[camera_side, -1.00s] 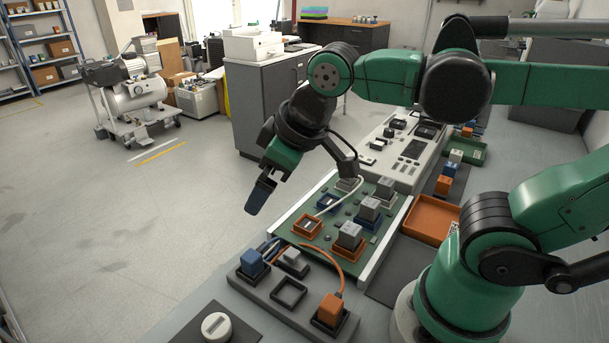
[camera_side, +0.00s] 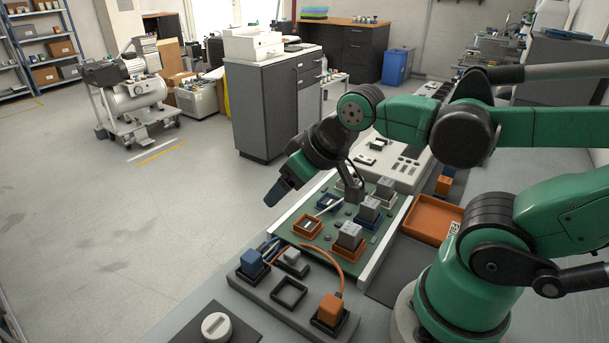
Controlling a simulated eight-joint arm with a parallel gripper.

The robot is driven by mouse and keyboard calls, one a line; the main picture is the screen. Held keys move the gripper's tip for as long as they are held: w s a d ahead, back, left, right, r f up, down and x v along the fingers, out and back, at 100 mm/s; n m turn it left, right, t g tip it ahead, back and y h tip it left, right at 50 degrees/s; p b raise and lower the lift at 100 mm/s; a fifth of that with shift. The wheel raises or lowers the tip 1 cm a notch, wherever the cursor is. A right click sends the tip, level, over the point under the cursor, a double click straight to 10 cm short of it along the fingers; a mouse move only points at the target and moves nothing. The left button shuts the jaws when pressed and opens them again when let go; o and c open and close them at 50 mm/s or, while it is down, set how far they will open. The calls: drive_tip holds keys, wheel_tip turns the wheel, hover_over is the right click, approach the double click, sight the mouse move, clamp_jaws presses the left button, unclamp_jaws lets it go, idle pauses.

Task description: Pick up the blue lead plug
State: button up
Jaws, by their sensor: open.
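The blue lead plug (camera_side: 252,263) stands upright in a black holder at the left end of the grey strip in front. A blue cable runs from it toward the board. My gripper (camera_side: 279,194) hangs above and beyond the plug in the picture, tilted with its blue fingertips pointing down and left. It is open, seen nearly edge-on, and clear of the plug. Nothing shows between its fingers.
Beside the plug are a grey plug (camera_side: 291,256), an empty black socket (camera_side: 289,291) and an orange plug (camera_side: 330,308) with an arching orange cable. The green board (camera_side: 330,236) carries framed sockets and grey blocks. An orange tray (camera_side: 435,205) lies right.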

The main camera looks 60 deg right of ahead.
sight(251, 255)
drive_tip(key=a+f+m+g+y, duration=0.1)
drive_tip(key=m+g, duration=0.1)
drive_tip(key=m, duration=0.3)
drive_tip(key=w+a+f+m+g+y, duration=0.1)
drive_tip(key=a+f+m+g, duration=0.1)
drive_tip(key=m, duration=0.3)
drive_tip(key=w+a+f+m+g+y, duration=0.1)
drive_tip(key=m+g, duration=0.1)
drive_tip(key=m, duration=0.3)
drive_tip(key=shift+w+a+f+m+y, duration=0.1)
drive_tip(key=shift+a+f+m+y, duration=0.1)
drive_tip(key=shift+m+y, duration=0.2)
drive_tip(key=shift+a+f+m+g+y, duration=0.2)
drive_tip(key=shift+m+g, duration=0.1)
drive_tip(key=shift+m, duration=0.2)
drive_tip(key=shift+a+f+m+g+y, duration=0.15)
drive_tip(key=shift+m+g, duration=0.15)
drive_tip(key=shift+m, duration=0.2)
drive_tip(key=shift+x, duration=2.8)
drive_tip(key=shift+c, duration=0.2)
clamp_jaws()
